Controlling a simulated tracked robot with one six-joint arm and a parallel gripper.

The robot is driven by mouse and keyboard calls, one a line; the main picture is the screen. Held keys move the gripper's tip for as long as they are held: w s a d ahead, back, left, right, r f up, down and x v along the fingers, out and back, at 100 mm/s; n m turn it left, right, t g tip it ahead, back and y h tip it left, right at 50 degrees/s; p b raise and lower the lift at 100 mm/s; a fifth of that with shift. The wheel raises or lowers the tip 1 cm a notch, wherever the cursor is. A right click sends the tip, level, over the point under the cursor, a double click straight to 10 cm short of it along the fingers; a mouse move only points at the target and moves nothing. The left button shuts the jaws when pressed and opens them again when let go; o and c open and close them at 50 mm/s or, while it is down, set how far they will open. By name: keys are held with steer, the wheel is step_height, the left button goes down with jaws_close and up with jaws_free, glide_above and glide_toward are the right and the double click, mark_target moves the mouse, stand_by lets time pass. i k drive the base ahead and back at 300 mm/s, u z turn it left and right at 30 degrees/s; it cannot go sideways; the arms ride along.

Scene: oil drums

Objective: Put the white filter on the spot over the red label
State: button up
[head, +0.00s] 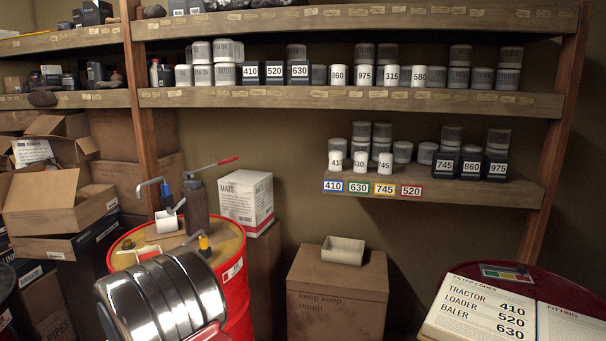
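The red label (411,190) reads 520 and is the rightmost of the coloured labels on the lower shelf's front edge. The shelf spot just over it shows no white filter at the front; a grey can (403,151) stands farther back. White-fronted filters stand over the blue (333,186), green (359,187) and yellow (384,188) labels. A small white cylinder (167,222), perhaps a filter, lies on the red drum (236,285); I cannot read any number on it. A banded chrome part, apparently of my arm, covers the drum's front. I cannot make out my gripper.
A cardboard box (337,290) bears a cream tray (343,250). An open code book (515,312) lies at the lower right. The upper shelf (350,98) is full of filters.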

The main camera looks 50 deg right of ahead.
mark_target(410, 175)
steer(key=u, duration=0.8)
steer(key=i, duration=1)
steer(key=z, duration=2.6)
